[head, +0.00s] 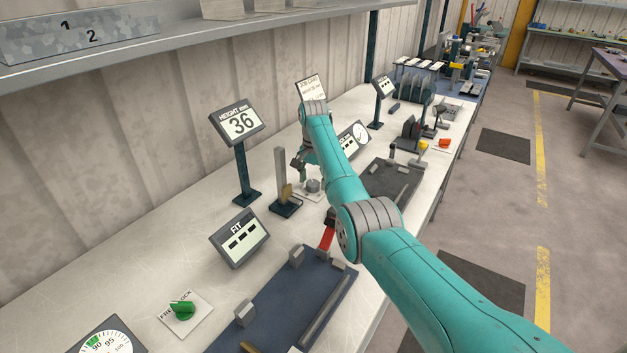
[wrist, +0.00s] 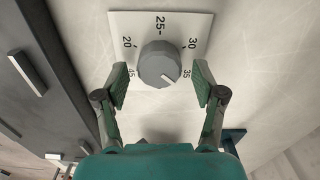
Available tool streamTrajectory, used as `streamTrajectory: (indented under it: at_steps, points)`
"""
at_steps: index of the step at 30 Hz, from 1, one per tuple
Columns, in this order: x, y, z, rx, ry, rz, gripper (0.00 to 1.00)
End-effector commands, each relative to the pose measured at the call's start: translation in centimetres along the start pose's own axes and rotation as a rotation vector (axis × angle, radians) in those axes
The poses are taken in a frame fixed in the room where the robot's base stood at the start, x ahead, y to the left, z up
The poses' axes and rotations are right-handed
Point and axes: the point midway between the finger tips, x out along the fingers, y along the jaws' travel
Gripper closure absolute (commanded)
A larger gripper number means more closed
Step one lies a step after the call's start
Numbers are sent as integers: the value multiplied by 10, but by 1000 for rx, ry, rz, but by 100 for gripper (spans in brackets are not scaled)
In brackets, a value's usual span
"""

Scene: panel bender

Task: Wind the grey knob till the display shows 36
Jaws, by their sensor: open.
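The height display (head: 240,122) stands on a dark post and reads 36. The grey knob (wrist: 158,62) sits on a white dial plate (wrist: 197,22) marked with numbers such as 20, 25, 30 and 35. Its white pointer line points to the lower right in the wrist view, near and just past the 35 mark. The knob also shows in the head view (head: 313,185). My gripper (wrist: 160,80) is open, with one finger on each side of the knob; small gaps show between the fingers and the knob. In the head view my arm partly hides the gripper.
A dark stand with an upright grey bar (head: 281,170) is left of the knob. A FIT display (head: 239,238) and a green knob (head: 182,310) are nearer on the bench. A job card (head: 311,88) and a gauge panel (head: 353,138) stand behind my arm.

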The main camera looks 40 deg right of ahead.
Motion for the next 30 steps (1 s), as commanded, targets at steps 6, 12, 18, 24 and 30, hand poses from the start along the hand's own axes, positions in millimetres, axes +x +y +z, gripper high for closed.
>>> streamTrajectory:
  at_steps: [6,12,18,24,30]
  points:
    - [-12,0,0,0,0,0,31]
    - [-49,0,-1,0,2,-2,31]
    - [-87,0,0,0,2,-2,31]
    - [-112,0,0,0,1,-1,31]
    - [-120,0,0,0,0,0,31]
